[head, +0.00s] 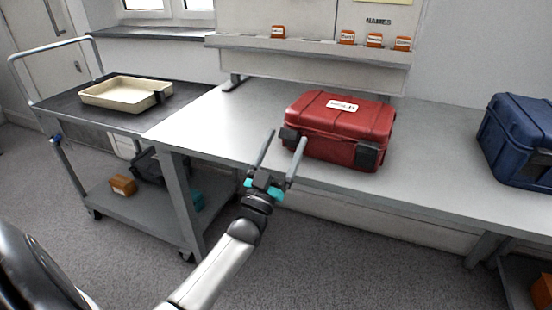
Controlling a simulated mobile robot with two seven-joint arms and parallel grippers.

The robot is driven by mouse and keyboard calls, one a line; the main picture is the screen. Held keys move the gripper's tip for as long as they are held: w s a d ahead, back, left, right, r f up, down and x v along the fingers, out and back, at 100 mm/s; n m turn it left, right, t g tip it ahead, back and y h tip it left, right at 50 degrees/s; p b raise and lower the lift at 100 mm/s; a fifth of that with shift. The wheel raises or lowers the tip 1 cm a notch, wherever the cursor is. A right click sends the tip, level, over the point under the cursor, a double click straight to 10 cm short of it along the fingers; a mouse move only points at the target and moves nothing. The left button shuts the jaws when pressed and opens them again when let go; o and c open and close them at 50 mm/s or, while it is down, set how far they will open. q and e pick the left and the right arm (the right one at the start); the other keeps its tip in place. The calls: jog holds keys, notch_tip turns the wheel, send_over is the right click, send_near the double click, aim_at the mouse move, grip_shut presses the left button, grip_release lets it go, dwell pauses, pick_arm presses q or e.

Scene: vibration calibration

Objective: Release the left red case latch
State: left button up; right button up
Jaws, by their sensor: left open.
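A closed red case (345,117) with a white label on its lid stands on the grey workbench (222,112). Its left latch (289,135) is a dark block at the front left corner. A right latch (368,155) sits at the front right. I cannot tell from this view whether either latch is fastened. My left gripper (285,140) is open and empty, its two fingers pointing up toward the case's front left corner. The right finger overlaps the area by the left latch in the picture; I cannot tell if it touches. My right gripper is not in view.
A blue case (518,138) stands at the bench's right end. A cart (70,112) at the left bears a cream tray (118,93). Several small orange-labelled items line the shelf (310,50) behind. The bench between the cases is clear.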

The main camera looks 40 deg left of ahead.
pick_arm(q)
jog(key=shift+s+f, duration=0.3)
jog(key=shift+s, duration=0.1)
jog(key=p+v, duration=0.2)
jog(key=v, duration=1.2)
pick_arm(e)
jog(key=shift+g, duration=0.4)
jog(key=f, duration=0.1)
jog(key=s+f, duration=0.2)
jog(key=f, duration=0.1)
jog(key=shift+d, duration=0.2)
pick_arm(q)
jog(key=shift+f, duration=0.1)
